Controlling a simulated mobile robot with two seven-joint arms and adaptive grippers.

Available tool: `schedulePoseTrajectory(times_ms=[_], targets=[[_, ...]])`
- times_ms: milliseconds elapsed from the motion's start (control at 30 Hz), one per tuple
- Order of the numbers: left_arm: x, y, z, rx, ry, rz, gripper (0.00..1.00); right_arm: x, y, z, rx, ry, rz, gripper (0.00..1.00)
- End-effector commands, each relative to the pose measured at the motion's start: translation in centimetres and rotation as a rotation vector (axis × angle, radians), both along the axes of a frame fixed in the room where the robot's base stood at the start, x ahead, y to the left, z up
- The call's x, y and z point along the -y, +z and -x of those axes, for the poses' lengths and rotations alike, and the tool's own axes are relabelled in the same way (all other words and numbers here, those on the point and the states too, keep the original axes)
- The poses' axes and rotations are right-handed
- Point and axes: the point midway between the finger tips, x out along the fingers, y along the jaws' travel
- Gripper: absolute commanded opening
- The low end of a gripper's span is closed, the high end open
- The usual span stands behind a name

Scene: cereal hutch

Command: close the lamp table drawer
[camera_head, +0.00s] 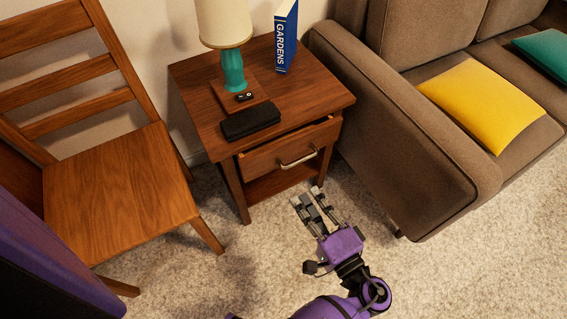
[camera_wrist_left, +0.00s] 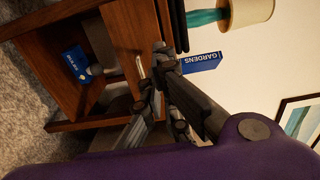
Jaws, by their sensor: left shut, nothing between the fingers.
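The wooden lamp table (camera_head: 310,98) stands between the chair and the sofa. Its drawer (camera_head: 268,157) is partly open, with a dark gap showing behind the drawer front. A pale metal handle (camera_head: 298,158) is on the front. My left gripper (camera_head: 307,196) is in front of and below the drawer in the head view, apart from the handle there. It is shut and empty. In the left wrist view the fingertips (camera_wrist_left: 162,50) appear close to the handle (camera_wrist_left: 141,67); whether they touch it is unclear. My right gripper is not in view.
A wooden chair (camera_head: 120,185) is left; a brown sofa (camera_head: 400,130) is close on the right. Carpet in front is clear.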

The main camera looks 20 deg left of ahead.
Motion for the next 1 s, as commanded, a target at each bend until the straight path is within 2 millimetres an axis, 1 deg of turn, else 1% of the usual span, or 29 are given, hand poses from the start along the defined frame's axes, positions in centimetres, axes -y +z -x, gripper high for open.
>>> schedulePoseTrajectory(times_ms=[67, 167, 267, 500, 700, 833, 1000], targets=[[-0.2, 0.3, -0.3, 0.010, 0.002, -0.011, 0.00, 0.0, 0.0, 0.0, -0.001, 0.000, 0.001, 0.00], [-1.2, 0.4, -0.9, 0.011, 0.003, -0.012, 0.00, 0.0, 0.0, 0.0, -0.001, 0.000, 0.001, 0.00], [-2.6, 0.4, -2.0, 0.011, 0.004, -0.013, 0.00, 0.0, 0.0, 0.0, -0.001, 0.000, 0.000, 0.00], [-6.8, 0.3, -5.3, 0.009, 0.003, -0.012, 0.00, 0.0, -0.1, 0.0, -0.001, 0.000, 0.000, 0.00], [-9.5, 0.3, -7.4, 0.009, 0.002, -0.010, 0.00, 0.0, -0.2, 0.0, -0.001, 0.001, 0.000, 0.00], [-10.5, 0.3, -8.2, 0.009, 0.001, -0.010, 0.00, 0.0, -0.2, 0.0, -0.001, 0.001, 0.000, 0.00], [-11.0, 0.3, -8.6, 0.007, 0.002, -0.009, 0.00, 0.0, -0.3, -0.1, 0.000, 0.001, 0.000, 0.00]])
